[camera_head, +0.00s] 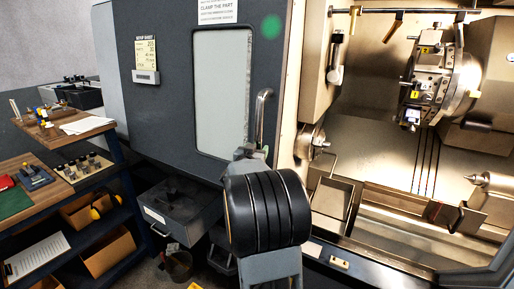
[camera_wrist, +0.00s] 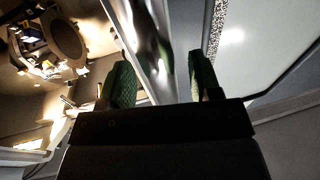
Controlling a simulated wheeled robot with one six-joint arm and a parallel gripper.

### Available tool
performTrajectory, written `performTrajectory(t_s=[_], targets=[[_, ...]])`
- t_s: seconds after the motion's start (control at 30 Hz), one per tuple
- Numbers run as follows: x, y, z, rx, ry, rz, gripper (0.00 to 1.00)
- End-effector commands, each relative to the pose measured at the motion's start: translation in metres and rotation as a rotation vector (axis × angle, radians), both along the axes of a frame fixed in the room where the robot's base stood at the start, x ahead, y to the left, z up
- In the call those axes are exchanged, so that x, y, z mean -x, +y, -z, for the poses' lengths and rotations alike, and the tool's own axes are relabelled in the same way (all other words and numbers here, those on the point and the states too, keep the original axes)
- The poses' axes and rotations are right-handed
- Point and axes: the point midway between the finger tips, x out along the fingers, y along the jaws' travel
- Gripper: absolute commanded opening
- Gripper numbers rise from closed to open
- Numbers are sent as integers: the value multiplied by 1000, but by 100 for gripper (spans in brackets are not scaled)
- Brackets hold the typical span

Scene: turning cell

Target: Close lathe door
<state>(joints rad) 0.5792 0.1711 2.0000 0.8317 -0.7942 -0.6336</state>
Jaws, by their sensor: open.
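The lathe door (camera_head: 170,100) is a dark grey panel with a pale window (camera_head: 220,85). It stands open toward the left, and the machine's interior shows to its right. The door's vertical metal handle (camera_head: 262,118) is near its right edge. My gripper (camera_head: 252,150) is at the handle's lower part, mostly hidden behind my wrist. In the wrist view my gripper (camera_wrist: 162,82) is open, with one green-padded finger on each side of the shiny handle (camera_wrist: 157,40). I cannot tell whether either finger touches it.
The lit interior holds a tool turret (camera_head: 430,85), a chuck (camera_head: 310,143) and a pointed tailstock centre (camera_head: 478,180). A blue workbench (camera_head: 115,160) with tools stands at the left. A grey drawer box (camera_head: 180,205) and a bucket (camera_head: 177,265) sit below the door.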

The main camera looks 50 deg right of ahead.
Motion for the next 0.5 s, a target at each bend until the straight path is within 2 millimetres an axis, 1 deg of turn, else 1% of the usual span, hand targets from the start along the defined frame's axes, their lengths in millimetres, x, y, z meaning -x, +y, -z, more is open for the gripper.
performTrajectory(t_s=[0.1, 0.2, 0.5], targets=[[-4, -8, 0, 0, 0, 0, 58], [-5, -10, 0, 0, 0, -1, 58], [-5, -11, 0, 0, 0, -1, 58]])
